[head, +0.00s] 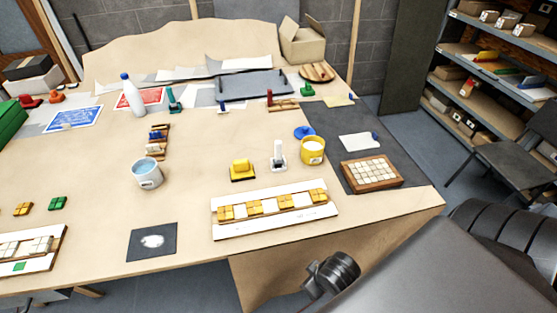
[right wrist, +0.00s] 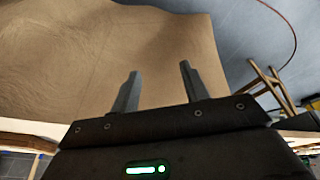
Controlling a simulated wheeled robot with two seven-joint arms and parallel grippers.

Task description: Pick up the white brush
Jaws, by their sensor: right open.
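The white brush (head: 278,153) stands on the table in the head view, white with a dark base, just left of the yellow cup. My right gripper (right wrist: 160,68) is open and empty in the right wrist view, its two fingers apart in front of a plain tan surface. The brush does not show in that view. In the head view my right arm comes in at the lower right, in front of the table's near edge and apart from the brush. My left gripper is not in view.
A yellow cup (head: 312,150) and a yellow block-like thing (head: 242,170) flank the brush. A white panel with yellow tiles (head: 238,233) lies in front. A wooden tray of pale tiles (head: 348,180) is to the right. A bluish cup (head: 148,178) stands left.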

